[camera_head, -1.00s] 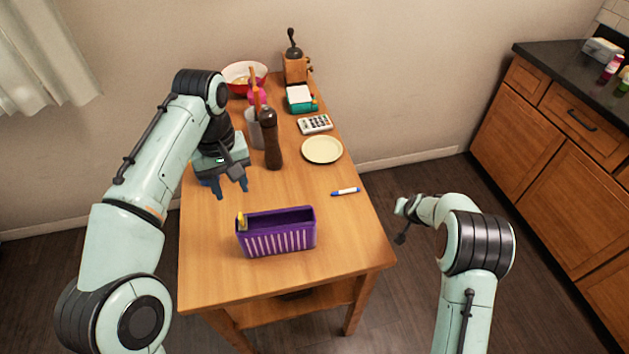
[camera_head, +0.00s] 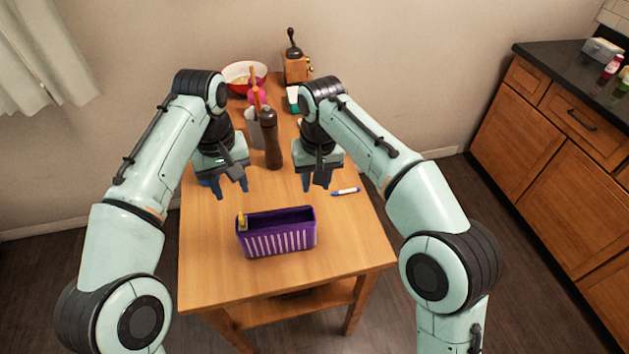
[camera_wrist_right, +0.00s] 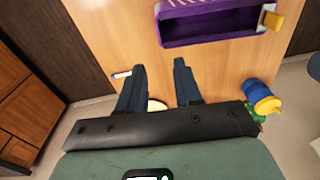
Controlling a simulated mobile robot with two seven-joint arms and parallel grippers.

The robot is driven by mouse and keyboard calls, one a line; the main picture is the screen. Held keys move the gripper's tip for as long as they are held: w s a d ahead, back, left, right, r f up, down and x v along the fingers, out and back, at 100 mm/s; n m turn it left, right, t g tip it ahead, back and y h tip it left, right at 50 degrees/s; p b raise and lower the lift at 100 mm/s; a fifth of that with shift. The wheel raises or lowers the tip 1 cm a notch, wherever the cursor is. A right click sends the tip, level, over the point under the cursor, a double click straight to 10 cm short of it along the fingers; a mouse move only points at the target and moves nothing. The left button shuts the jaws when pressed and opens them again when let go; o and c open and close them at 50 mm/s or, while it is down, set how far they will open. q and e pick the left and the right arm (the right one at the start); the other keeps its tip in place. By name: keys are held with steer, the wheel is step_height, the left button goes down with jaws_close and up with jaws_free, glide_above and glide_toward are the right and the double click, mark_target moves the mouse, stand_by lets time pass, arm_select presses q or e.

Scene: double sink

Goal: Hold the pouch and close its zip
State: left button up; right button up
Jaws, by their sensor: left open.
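The purple pouch (camera_head: 277,241) with white stripes stands on the front part of the table, and its top looks open. A yellow tab (camera_head: 241,221), which may be the zip pull, shows at its left end. The right wrist view shows the pouch (camera_wrist_right: 208,26) at the top, with the yellow tab (camera_wrist_right: 272,20) at its right end. My left gripper (camera_head: 231,190) is open and empty above the table, behind the pouch's left end. My right gripper (camera_head: 315,187) is open and empty, behind the pouch's right end. Neither gripper touches the pouch.
A blue and white marker (camera_head: 346,191) lies right of my right gripper. A brown mill (camera_head: 270,140) stands between the arms, with a bowl (camera_head: 236,72) and grinder (camera_head: 296,68) farther back. A blue and yellow thing (camera_wrist_right: 258,92) in the wrist view is unclear. Table around the pouch is clear.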

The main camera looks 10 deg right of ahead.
mark_target(315, 218)
steer(key=f, duration=0.8)
steer(key=s+f, duration=0.1)
steer(key=f, duration=0.4)
steer(key=shift+s+a, duration=0.1)
steer(key=shift+a, duration=0.1)
jaws_close()
